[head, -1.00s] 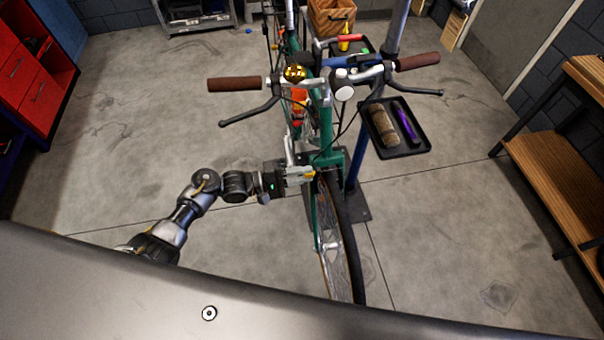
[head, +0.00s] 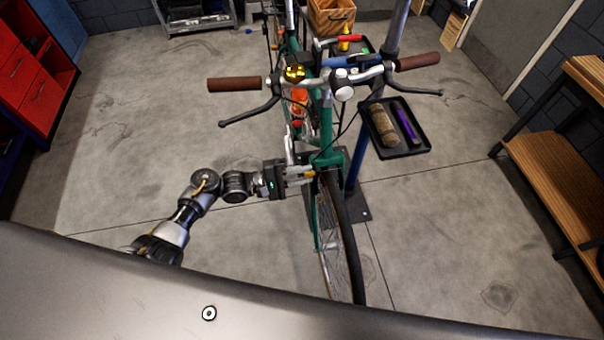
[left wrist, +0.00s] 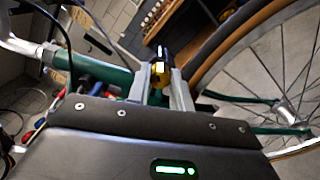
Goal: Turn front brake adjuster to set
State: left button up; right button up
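The front brake adjuster is the small yellow and black piece (left wrist: 161,70) in the left wrist view, on the front wheel side of the bike. It shows in the head view as a yellow spot (head: 311,173) beside the fork. My left gripper (head: 304,176) reaches in from the left. In the left wrist view its two grey fingers (left wrist: 160,84) stand on either side of the adjuster and appear closed on it. The exact contact is partly hidden. My right gripper is not in view.
The green bike stands with its handlebar (head: 340,75) above the gripper and its front wheel (head: 342,240) just right of it. A black tray (head: 408,148) is at the right. A wooden bench (head: 560,180) stands far right. Floor left of the bike is clear.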

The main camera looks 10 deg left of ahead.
pick_arm(q)
jog(key=o, duration=0.4)
jog(key=shift+o, duration=0.2)
jog(key=b+v, duration=0.3)
jog(key=v, duration=0.7)
jog(key=shift+s+a, duration=0.15)
jog(key=shift+a, duration=0.2)
